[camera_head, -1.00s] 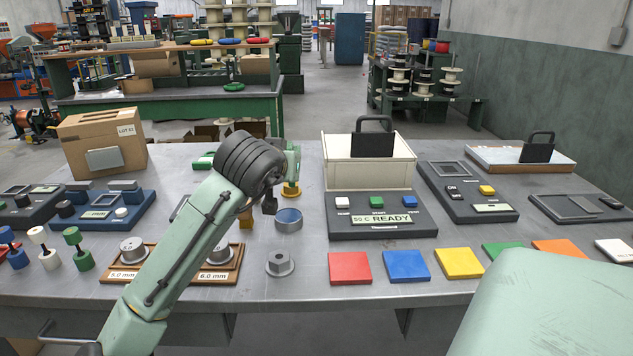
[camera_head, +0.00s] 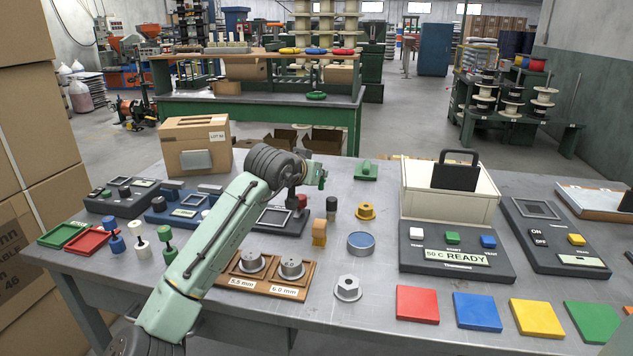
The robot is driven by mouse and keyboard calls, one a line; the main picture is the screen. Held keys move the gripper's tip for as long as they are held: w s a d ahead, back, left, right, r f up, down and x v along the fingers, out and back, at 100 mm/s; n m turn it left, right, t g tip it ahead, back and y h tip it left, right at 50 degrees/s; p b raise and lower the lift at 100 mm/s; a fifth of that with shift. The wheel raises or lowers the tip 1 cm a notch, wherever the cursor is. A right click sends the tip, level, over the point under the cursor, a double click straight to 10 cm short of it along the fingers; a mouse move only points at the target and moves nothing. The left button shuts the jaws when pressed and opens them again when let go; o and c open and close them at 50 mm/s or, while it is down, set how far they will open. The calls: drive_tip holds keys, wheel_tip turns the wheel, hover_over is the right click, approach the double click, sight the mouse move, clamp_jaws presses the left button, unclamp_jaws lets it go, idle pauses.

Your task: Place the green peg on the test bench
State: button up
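A green dumbbell-shaped peg (camera_head: 166,244) stands upright at the left of the grey test bench (camera_head: 378,327). A white peg (camera_head: 139,243) and a blue peg (camera_head: 113,237) of like shape stand to its left. My gripper (camera_head: 301,201) is at the end of my pale green arm, over the middle of the bench and well to the right of the green peg. Its fingers are small and partly hidden by the wrist, so I cannot tell whether they are open. A small red piece shows close to it.
Green (camera_head: 62,235) and red (camera_head: 88,242) trays lie at the left edge. A wooden holder (camera_head: 245,278) with metal weights, a hex nut piece (camera_head: 347,288) and a yellow knob (camera_head: 366,211) stand mid-bench. A heater box (camera_head: 453,192) and coloured tiles are right. Cardboard boxes (camera_head: 33,120) stack left.

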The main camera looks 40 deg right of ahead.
drive_tip(key=shift+w+f+p, duration=0.2)
drive_tip(key=shift+f+p, duration=0.2)
drive_tip(key=shift+f, duration=1.35)
drive_tip(key=shift+f, duration=0.1)
drive_tip(key=shift+f, duration=0.1)
drive_tip(key=o, duration=0.7)
drive_tip(key=shift+o, duration=0.2)
drive_tip(key=shift+r, duration=0.25)
drive_tip(key=b+v, duration=0.2)
drive_tip(key=v, duration=1)
